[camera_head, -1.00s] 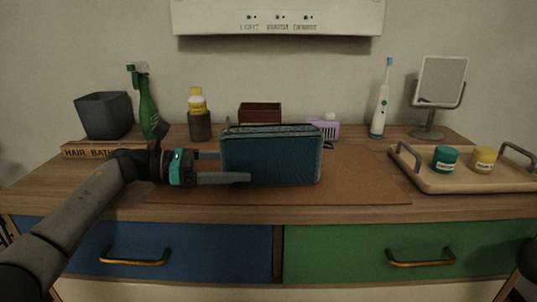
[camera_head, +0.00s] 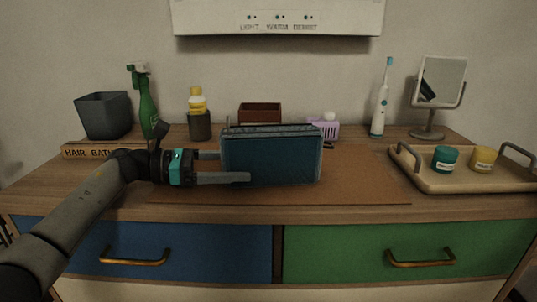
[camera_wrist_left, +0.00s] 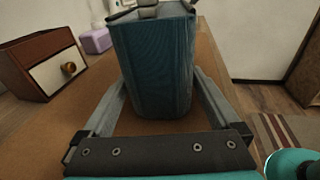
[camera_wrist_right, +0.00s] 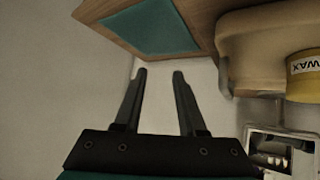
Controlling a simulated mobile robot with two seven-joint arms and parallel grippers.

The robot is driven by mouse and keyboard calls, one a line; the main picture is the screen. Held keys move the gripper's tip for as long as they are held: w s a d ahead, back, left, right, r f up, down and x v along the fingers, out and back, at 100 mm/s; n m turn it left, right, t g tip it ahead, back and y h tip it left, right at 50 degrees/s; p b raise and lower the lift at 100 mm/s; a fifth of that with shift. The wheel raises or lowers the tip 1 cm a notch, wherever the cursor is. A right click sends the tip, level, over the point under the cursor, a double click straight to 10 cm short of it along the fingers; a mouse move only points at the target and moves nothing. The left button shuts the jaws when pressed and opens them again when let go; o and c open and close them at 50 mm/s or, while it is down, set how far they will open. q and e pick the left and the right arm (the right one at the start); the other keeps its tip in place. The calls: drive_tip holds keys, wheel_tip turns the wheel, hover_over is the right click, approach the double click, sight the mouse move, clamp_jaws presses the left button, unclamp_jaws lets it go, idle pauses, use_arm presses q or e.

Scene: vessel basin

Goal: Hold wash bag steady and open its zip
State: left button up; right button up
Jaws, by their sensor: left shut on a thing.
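The blue wash bag (camera_head: 270,160) stands upright on the brown mat (camera_head: 360,185) and also shows in the left wrist view (camera_wrist_left: 155,65). Its zip (camera_head: 270,131) runs along the top edge; whether it is open is too small to tell. My left gripper (camera_head: 235,167) is shut on the bag's left end, one finger along each broad side. In the left wrist view, the fingers (camera_wrist_left: 160,95) flank the bag. My right gripper (camera_wrist_right: 158,73) shows in the right wrist view, with its fingers apart and nothing between them. It is away from the bag and not in the head view.
A tray (camera_head: 415,170) with a green jar (camera_head: 445,158) and a yellow jar (camera_head: 482,158) stands at right. Behind the bag are a reddish box (camera_head: 260,113) and a lilac holder (camera_head: 325,130). A toothbrush (camera_head: 379,110) and mirror (camera_head: 440,80) stand at back right.

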drive_tip(key=w+a+r+y, duration=0.1)
drive_tip(key=w+a+r, duration=0.1)
drive_tip(key=a, duration=0.2)
drive_tip(key=w+a+r+t+y, duration=0.1)
drive_tip(key=w+a+r, duration=0.1)
drive_tip(key=a, duration=0.3)
drive_tip(key=w+a+r+m+y, duration=0.1)
drive_tip(key=w+a+r+y, duration=0.1)
drive_tip(key=w+a, duration=0.2)
drive_tip(key=shift+a+r+t, duration=0.3)
drive_tip(key=shift+t, duration=0.1)
drive_tip(key=w+a+r+n+y, duration=0.1)
drive_tip(key=w+a+r, duration=0.1)
drive_tip(key=a, duration=0.8)
drive_tip(key=w+a+r+n+y, duration=0.2)
drive_tip(key=a, duration=0.8)
drive_tip(key=n+g, duration=0.3)
drive_tip(key=n, duration=0.3)
approach(227, 118)
drive_tip(key=x, duration=1)
drive_tip(key=shift+w+f, duration=0.2)
drive_tip(key=shift+f, duration=0.05)
drive_tip(key=shift+w+f, duration=0.1)
drive_tip(key=shift+f, duration=0.15)
